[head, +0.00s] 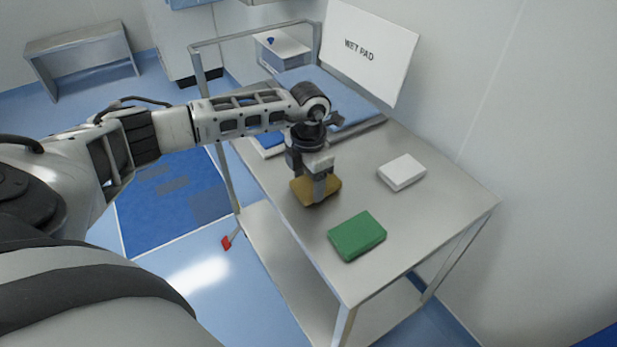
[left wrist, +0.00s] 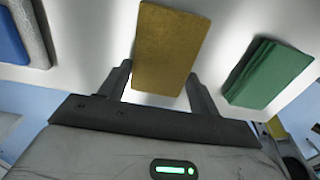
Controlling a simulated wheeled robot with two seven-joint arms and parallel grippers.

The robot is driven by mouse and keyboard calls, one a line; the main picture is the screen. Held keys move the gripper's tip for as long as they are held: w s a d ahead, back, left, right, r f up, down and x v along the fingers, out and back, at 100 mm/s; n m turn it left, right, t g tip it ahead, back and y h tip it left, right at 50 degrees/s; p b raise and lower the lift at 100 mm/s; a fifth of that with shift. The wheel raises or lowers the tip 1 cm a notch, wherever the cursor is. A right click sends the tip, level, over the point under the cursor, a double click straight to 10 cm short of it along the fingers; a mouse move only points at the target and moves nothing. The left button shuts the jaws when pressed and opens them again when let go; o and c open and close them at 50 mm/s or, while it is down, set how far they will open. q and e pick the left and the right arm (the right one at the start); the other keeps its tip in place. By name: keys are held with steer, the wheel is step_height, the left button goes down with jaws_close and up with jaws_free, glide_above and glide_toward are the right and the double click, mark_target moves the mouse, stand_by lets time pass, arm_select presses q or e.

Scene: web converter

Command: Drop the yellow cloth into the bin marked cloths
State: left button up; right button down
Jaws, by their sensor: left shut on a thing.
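The yellow cloth (head: 303,190) is a folded brownish-yellow block at the steel table's near left side in the head view. My left gripper (head: 322,192) points down over it and is shut on it. In the left wrist view the cloth (left wrist: 168,50) sits between the two fingers of the gripper (left wrist: 160,85). Whether the cloth touches the tabletop is hard to tell. My right gripper is in neither view. No bin marked cloths can be made out.
On the steel table (head: 440,205) lie a green folded cloth (head: 357,236) and a white one (head: 401,172). A blue item (head: 270,142) lies partly behind my arm. A "WET PAD" sign (head: 368,50) stands at the back. The table's right end is clear.

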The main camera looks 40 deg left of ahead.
arm_select(q)
steer(key=shift+f, duration=0.25)
steer(key=o, duration=1)
steer(key=shift+f, duration=0.1)
